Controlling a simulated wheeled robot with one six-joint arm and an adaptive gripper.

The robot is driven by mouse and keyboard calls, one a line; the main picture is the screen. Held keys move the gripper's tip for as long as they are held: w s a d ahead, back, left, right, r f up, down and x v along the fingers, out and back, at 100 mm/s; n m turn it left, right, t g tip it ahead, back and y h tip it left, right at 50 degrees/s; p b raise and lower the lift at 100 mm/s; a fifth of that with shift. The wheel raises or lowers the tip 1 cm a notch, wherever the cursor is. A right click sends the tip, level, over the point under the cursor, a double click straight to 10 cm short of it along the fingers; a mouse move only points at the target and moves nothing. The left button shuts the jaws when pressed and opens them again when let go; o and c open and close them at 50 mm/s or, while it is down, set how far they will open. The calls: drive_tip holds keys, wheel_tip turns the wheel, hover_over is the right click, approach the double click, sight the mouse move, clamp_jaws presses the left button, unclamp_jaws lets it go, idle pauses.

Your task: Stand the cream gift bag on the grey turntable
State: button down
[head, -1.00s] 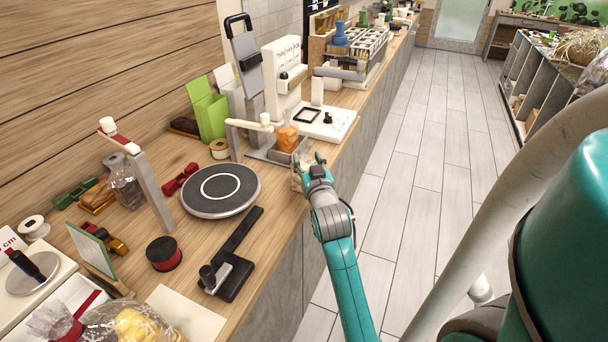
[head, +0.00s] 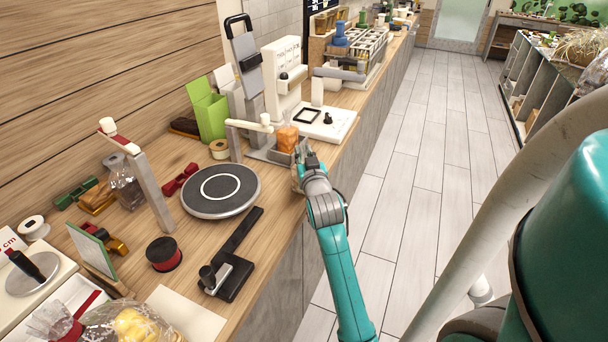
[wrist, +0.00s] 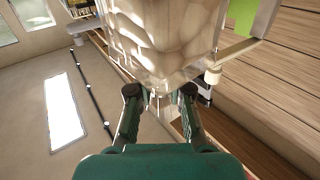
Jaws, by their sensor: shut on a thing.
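The grey turntable (head: 221,190), a round dark disc with a pale rim and ring mark, lies flat and empty on the wooden counter. My gripper (head: 303,152) is at the counter's front edge, to the right of the turntable and apart from it. In the wrist view my gripper (wrist: 160,95) is shut on the cream gift bag (wrist: 165,40), which fills the top middle and shows a wavy light pattern. In the head view the bag is mostly hidden behind my gripper; whether it touches the counter cannot be told.
A grey tray with an orange bag (head: 287,138) stands just behind my gripper. A post with an arm (head: 152,190) rises left of the turntable. A black stand (head: 235,275) lies in front of it. A red ribbon spool (head: 164,254) is at front left.

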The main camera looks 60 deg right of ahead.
wheel_tip(320, 180, up, 9)
drive_tip(key=shift+f, duration=0.1)
drive_tip(key=shift+w+a+r, duration=0.1)
drive_tip(key=shift+w+r, duration=0.05)
drive_tip(key=shift+r, duration=0.25)
drive_tip(key=w+a+r+t, duration=0.1)
drive_tip(key=w+a+r, duration=0.2)
drive_tip(key=w+a, duration=1.2)
drive_tip(key=w, duration=0.3)
drive_tip(key=shift+w+n+y, duration=0.25)
drive_tip(key=shift+n+y, duration=0.15)
drive_tip(key=shift+a+f, duration=0.1)
drive_tip(key=shift+a, duration=0.05)
drive_tip(key=shift+f, duration=3.95)
drive_tip(key=c, duration=1)
unclamp_jaws()
